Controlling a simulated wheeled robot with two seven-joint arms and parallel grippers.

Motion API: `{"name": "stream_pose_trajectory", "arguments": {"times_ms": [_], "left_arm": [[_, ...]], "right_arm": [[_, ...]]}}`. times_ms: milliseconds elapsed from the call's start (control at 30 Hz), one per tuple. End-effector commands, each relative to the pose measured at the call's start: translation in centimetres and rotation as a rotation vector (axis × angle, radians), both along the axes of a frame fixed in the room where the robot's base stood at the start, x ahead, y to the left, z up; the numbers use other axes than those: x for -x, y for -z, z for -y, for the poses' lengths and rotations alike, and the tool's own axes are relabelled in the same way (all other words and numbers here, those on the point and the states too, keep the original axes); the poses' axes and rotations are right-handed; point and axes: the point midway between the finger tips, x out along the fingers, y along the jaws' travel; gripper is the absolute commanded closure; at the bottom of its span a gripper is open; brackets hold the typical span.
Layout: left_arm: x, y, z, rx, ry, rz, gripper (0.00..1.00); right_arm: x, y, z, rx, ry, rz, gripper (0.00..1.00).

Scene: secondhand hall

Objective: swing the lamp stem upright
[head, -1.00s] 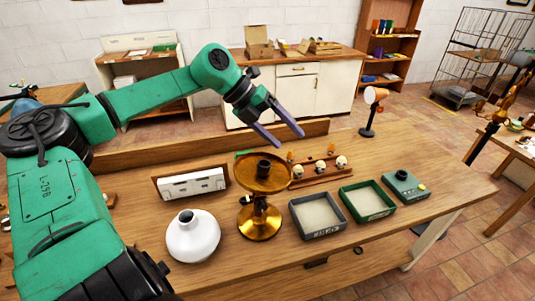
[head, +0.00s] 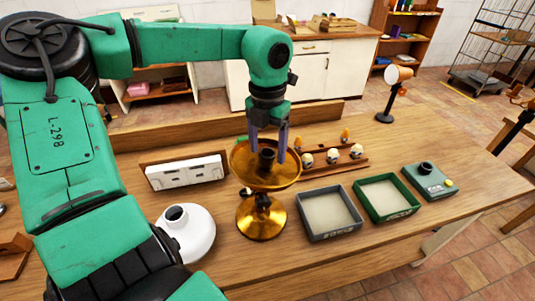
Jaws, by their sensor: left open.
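A brass lamp-like piece stands on the wooden bench. Its round base (head: 260,222) is joined by a short dark joint (head: 262,199) to a wide dish (head: 240,172) with a black socket in it; the stem is mostly hidden under the dish. My left gripper (head: 268,150) points down, open, its two purple fingers on either side of the socket in the picture, over the dish. I cannot tell whether they touch it. A small lamp (head: 397,75) with an orange-white head and dark stem stands at the bench's back right. My right gripper is not in view.
A white round vase (head: 190,238) stands left of the brass base. A white panel (head: 186,172) is behind it. A grey tray (head: 328,213), a green tray (head: 385,198) and a grey-green box (head: 430,182) stand to the right. A wooden rack (head: 335,165) with small heads is behind.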

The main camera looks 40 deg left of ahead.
Motion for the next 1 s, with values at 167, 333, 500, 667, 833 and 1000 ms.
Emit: {"name": "stream_pose_trajectory", "arguments": {"times_ms": [167, 333, 500, 667, 833, 1000], "left_arm": [[-0.02, -0.05, 0.03, 0.001, 0.001, 0.001, 0.25], [-0.03, -0.06, 0.03, 0.001, 0.0, 0.001, 0.71], [-0.04, -0.05, -0.01, 0.001, 0.0, 0.002, 0.74], [0.19, -0.08, -0.22, 0.0, -0.001, 0.003, 0.74], [0.56, -0.12, -0.52, 0.0, -0.002, 0.002, 0.75], [0.92, -0.15, -0.78, -0.001, -0.002, 0.002, 0.75]], "right_arm": [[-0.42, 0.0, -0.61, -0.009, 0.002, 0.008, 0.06], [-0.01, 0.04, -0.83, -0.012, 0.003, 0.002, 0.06], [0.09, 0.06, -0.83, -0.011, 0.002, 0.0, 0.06], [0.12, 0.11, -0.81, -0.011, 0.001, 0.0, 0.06], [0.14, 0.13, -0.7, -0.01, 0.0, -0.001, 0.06], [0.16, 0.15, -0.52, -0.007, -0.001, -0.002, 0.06]]}}
